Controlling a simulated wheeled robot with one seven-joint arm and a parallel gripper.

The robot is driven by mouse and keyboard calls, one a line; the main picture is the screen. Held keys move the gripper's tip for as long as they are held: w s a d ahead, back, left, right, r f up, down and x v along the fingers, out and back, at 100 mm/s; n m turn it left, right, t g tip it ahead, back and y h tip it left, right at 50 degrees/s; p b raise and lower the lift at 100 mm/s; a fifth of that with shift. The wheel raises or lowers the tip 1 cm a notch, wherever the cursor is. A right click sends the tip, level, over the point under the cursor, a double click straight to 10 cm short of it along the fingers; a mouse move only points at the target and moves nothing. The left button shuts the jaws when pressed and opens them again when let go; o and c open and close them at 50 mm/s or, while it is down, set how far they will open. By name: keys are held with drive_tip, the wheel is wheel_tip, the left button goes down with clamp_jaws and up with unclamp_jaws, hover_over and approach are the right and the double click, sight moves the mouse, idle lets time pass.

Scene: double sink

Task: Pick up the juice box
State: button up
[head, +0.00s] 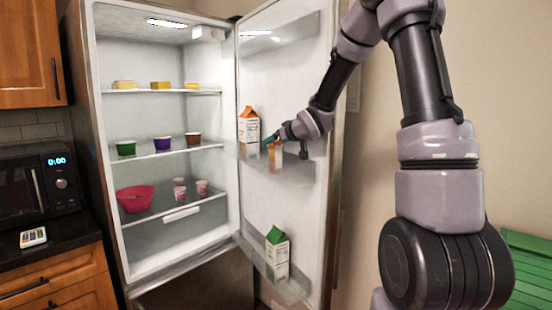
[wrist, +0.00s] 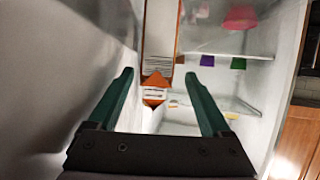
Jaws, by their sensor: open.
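A small orange-and-white juice box (head: 275,158) stands on the middle shelf of the open fridge door. In the wrist view the juice box (wrist: 154,94) shows between my two fingers, with space on both sides. My gripper (head: 270,143) is open, with green fingers, at the upper part of the box. The wrist view shows the gripper (wrist: 160,74) with its fingers wide apart and nothing clamped. The gripper partly hides the box in the head view. I cannot tell whether a finger touches it.
A taller orange-topped carton (head: 249,128) stands close by on the same door shelf. A green-topped carton (head: 277,254) stands on the lower door shelf. The fridge holds several cups and a pink bowl (head: 135,198). The door wall is close beside my gripper.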

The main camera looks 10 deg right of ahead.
drive_tip(key=x, duration=0.4)
drive_tip(key=shift+w+d+f, duration=0.1)
drive_tip(key=shift+d+f, duration=0.15)
drive_tip(key=shift+f, duration=0.25)
drive_tip(key=shift+c, duration=0.3)
clamp_jaws()
drive_tip(key=shift+r, duration=0.15)
